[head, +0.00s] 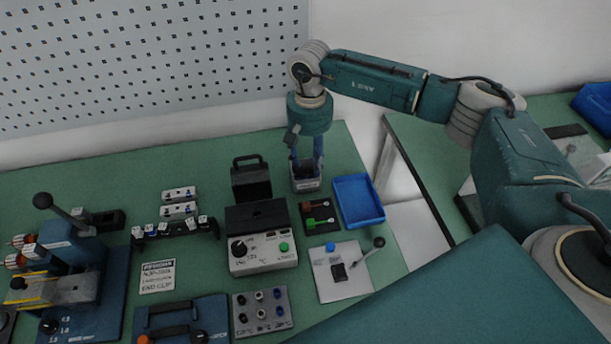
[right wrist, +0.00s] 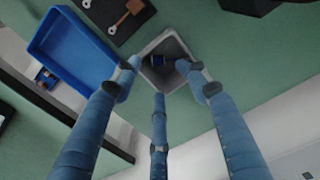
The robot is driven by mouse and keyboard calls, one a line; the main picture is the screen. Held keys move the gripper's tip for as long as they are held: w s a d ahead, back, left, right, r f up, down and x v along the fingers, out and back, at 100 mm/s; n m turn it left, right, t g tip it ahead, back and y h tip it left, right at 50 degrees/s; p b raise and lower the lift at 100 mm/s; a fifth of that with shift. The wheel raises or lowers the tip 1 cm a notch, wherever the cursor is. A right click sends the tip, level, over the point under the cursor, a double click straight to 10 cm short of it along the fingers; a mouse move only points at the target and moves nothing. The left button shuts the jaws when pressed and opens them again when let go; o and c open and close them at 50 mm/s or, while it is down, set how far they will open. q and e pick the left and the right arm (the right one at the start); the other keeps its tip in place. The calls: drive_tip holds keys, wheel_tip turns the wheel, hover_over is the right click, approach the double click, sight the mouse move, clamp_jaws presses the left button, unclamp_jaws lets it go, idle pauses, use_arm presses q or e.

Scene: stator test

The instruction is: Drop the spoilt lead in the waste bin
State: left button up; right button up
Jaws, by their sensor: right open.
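The waste bin (head: 306,185) is a small grey square container near the back of the green bench. It also shows in the right wrist view (right wrist: 165,37), with its open mouth facing the camera. My right gripper (head: 306,160) points down directly over the bin. Its blue fingers (right wrist: 160,75) are spread apart around the mouth in the right wrist view, open and holding nothing. A small dark blue piece (right wrist: 158,61) shows inside the bin; I cannot tell for certain that it is the spoilt lead. My left gripper is not in view.
A blue tray (head: 359,202) stands just right of the bin. A black block with a handle (head: 250,180) stands left. A control box (head: 263,256) sits nearer. The bench ends at a gap on the right.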

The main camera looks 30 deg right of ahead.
wheel_tip(320, 180, up, 11)
idle(0.3)
idle(0.4)
